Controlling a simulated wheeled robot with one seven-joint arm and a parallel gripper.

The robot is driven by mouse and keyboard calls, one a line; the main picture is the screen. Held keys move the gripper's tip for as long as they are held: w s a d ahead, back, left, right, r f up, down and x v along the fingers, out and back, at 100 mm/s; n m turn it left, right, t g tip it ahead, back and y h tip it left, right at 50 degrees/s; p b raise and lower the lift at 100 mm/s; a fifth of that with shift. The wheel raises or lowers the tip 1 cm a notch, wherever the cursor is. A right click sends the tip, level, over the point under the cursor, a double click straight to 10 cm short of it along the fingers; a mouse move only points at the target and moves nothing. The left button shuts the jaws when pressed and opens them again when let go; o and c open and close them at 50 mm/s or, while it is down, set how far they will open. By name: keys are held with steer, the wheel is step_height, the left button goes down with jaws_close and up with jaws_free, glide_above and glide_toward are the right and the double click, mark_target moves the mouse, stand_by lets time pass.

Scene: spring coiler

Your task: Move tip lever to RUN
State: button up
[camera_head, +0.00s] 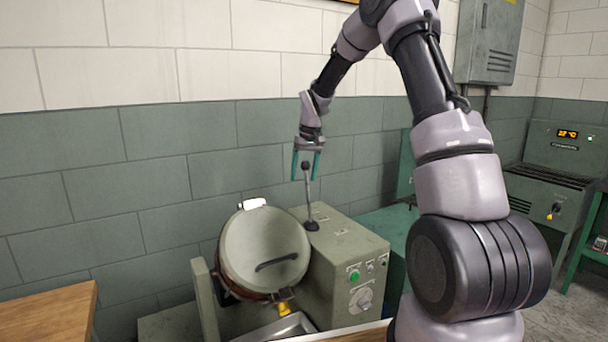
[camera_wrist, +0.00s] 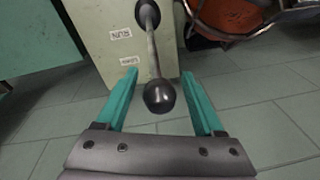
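The tip lever (camera_head: 308,193) is a thin metal rod with a black ball knob, standing nearly upright on top of the grey-green machine box (camera_head: 345,245). In the wrist view the lever's knob (camera_wrist: 159,96) lies between the teal fingertips, with gaps on both sides. My gripper (camera_head: 307,165) is open around the knob and points down; its fingers also show in the wrist view (camera_wrist: 160,90). The RUN label (camera_wrist: 121,33) and a second label (camera_wrist: 133,60), hard to read, are on the box top left of the lever.
A round lidded drum (camera_head: 265,248) with a black handle stands left of the box. A metal tray (camera_head: 290,325) lies below it. The brick wall (camera_head: 160,160) is behind. A wooden table (camera_head: 50,320) is at the lower left.

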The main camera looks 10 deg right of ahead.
steer(key=r, duration=0.3)
steer(key=s+r, duration=0.1)
steer(key=r, duration=0.3)
steer(key=d+r, duration=0.1)
steer(key=r, duration=0.2)
steer(key=shift+s+d+r, duration=0.1)
steer(key=shift+s+r, duration=0.05)
steer(key=shift+r, duration=0.2)
steer(key=shift+s+r, duration=0.25)
steer(key=shift+r, duration=0.05)
steer(key=s+d+r+m+t, duration=0.15)
steer(key=s+r, duration=0.45)
steer(key=s, duration=0.6)
steer(key=s+d+r+m+t, duration=0.15)
steer(key=s+r, duration=0.35)
steer(key=s, duration=0.7)
steer(key=s+f+m+t, duration=0.1)
steer(key=s+f+t, duration=0.1)
steer(key=s, duration=0.8)
steer(key=shift+m+t+y, duration=0.4)
